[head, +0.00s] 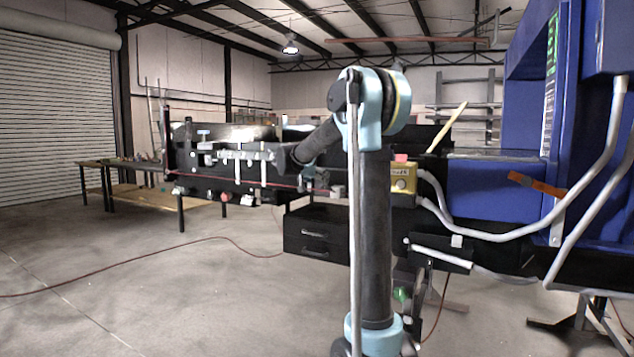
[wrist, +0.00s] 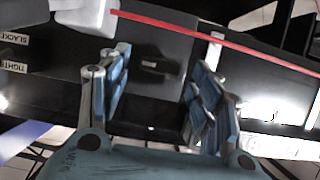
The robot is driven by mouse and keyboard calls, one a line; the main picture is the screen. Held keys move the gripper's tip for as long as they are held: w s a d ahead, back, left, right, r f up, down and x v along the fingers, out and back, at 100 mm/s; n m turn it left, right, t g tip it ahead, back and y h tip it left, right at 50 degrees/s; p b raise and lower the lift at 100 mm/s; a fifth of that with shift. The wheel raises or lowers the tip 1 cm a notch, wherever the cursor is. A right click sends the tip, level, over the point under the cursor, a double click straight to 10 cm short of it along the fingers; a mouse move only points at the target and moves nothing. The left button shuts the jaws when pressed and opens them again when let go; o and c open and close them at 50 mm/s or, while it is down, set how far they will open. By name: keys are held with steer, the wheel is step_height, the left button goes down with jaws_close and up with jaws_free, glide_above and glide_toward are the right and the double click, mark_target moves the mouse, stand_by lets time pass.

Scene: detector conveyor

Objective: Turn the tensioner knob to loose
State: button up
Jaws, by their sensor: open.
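In the wrist view my gripper (wrist: 160,85) is open, its two blue fingers apart with nothing between them. Labels reading SLACK (wrist: 14,38) and TIGHT (wrist: 14,67), partly cut off, sit on a dark panel at the left edge. A pale grey rounded block (wrist: 85,14) is at the top left, beyond the left finger and apart from it; I cannot tell whether it is the tensioner knob or which way that knob points. In the head view I cannot make out the gripper or the knob clearly; my arm covers part of the conveyor (head: 225,170).
A red cord (wrist: 210,38) runs right from the grey block. A dark drawer face with a small handle (wrist: 150,65) lies beyond the fingers. In the head view a yellow control box (head: 403,178), dark drawers (head: 316,238) and a blue machine (head: 490,190) stand near my arm.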

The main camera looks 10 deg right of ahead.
steer(key=shift+w+d+f, duration=0.15)
steer(key=shift+w+d, duration=0.1)
steer(key=shift+w, duration=0.05)
steer(key=c, duration=1.1)
steer(key=shift+o, duration=0.2)
steer(key=shift+a+n+h, duration=0.1)
steer(key=shift+n+h, duration=0.2)
steer(key=shift+w+a+f+n+g+h, duration=0.2)
steer(key=shift+n+h, duration=0.9)
steer(key=shift+n, duration=1.05)
steer(key=shift+w+a+f+n+g+h, duration=0.1)
steer(key=shift+a+f+n+g+h, duration=0.15)
steer(key=shift+n+h, duration=1.35)
steer(key=shift+w+a+f+n+g+h, duration=0.2)
steer(key=shift+n+h, duration=0.4)
steer(key=shift+n, duration=2.05)
steer(key=shift+f, duration=0.1)
